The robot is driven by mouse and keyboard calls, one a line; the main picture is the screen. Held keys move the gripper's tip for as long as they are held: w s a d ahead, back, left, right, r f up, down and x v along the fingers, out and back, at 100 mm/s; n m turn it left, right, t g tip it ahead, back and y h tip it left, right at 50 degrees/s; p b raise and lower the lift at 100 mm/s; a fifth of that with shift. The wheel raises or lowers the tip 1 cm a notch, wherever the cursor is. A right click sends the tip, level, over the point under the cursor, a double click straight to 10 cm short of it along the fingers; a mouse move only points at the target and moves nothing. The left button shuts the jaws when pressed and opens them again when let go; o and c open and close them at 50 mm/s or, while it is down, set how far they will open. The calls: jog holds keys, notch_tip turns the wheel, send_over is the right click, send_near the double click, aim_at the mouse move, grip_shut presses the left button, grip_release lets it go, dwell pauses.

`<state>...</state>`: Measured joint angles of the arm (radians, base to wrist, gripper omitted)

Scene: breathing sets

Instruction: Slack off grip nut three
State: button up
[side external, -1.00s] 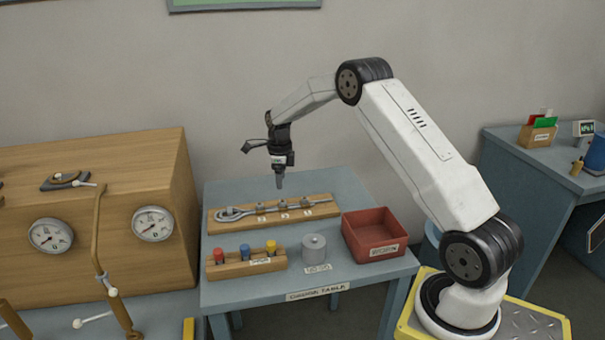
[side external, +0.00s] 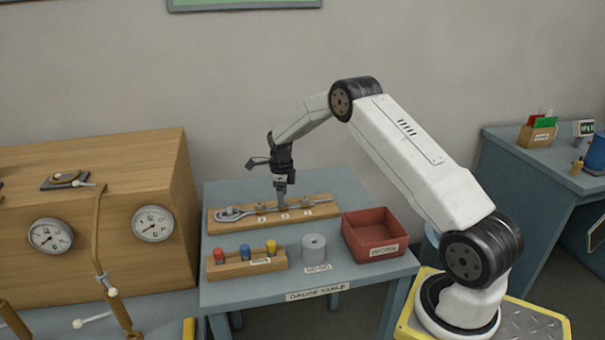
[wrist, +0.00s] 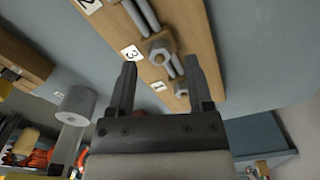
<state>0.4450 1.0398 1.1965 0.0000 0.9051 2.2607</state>
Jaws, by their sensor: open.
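A long wooden board (side external: 325,208) lies on the table and carries a grey metal rod with a looped end and several nuts. In the wrist view, grip nut three (wrist: 161,48) is a grey hex nut beside the tag "3" (wrist: 131,52). A nut tagged "1" (wrist: 181,90) sits nearer, and a "2" tag (wrist: 88,4) shows at the top edge. My gripper (side external: 281,204) points down over the middle nut of the board. In the wrist view my gripper (wrist: 161,62) is open, its fingers either side of nut three. Contact cannot be told.
In front of the board stand a wooden block (side external: 232,269) with red, blue and yellow pegs and a grey cylinder (side external: 314,250). A red bin (side external: 375,237) is at the right. A wooden cabinet (side external: 95,200) with two gauges stands at the left.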

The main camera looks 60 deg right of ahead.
jog(key=shift+f, duration=0.95)
grip_shut()
